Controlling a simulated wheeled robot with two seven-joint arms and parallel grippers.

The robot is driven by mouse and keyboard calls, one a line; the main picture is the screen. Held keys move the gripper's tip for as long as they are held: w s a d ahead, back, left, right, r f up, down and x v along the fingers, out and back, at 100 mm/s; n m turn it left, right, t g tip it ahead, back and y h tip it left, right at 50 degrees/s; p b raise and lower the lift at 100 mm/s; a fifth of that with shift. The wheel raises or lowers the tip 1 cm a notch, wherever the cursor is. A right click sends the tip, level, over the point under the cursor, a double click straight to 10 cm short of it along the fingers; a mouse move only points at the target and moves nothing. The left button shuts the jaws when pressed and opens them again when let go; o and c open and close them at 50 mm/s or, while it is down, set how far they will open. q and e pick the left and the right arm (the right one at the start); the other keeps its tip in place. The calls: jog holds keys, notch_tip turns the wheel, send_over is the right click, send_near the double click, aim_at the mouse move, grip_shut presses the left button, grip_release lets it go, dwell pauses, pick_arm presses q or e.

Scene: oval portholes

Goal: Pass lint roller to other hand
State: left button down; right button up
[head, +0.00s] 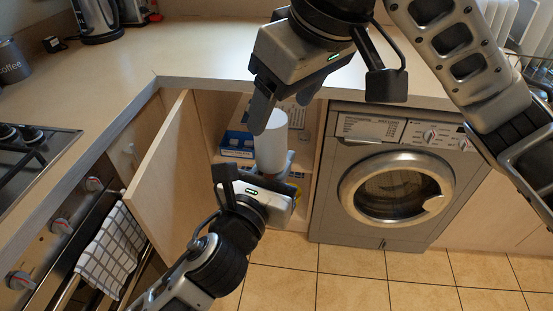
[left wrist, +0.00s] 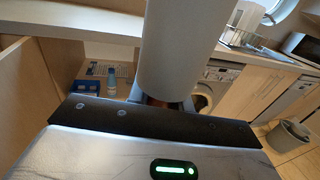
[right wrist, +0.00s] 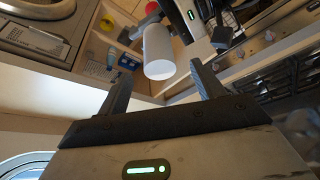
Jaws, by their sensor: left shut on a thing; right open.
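The lint roller (head: 271,145) has a white cylindrical head and stands nearly upright in front of the open cupboard. My left gripper (head: 258,182) is shut on its lower end, which the gripper largely hides. The white head fills the upper middle of the left wrist view (left wrist: 180,50). My right gripper (head: 286,103) is open and empty, just above the roller's top end. In the right wrist view, the roller's free end (right wrist: 158,50) shows beyond and between the two spread fingers (right wrist: 160,78); I see no contact.
The cupboard door (head: 165,170) stands open at left. Blue boxes (head: 237,145) and bottles are on the shelves behind the roller. A washing machine (head: 390,180) is at right, under the worktop (head: 200,55). A checked towel (head: 108,250) hangs on the oven at left.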

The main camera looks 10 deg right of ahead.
jog(key=w+a+r+t+y, duration=0.25)
jog(key=w+t+y, duration=0.25)
jog(key=w+y, duration=0.5)
jog(key=w+d+f+m+t+h, duration=0.1)
jog(key=w+d+f+t+h, duration=0.2)
jog(key=f, duration=0.4)
jog(key=w+d+f+m+t+h, duration=0.1)
jog(key=w+d+f+t, duration=0.1)
jog(key=d+f+t, duration=0.45)
jog(key=s+d+f+m+g+h, duration=0.2)
jog(key=s+f+g+h, duration=0.3)
jog(key=s+f, duration=1.9)
notch_tip(320, 180, down, 2)
jog(key=shift+s+f+m+g+h, duration=0.25)
jog(key=shift+m+g, duration=0.35)
jog(key=shift+g, duration=0.65)
jog(key=shift+w+r, duration=0.1)
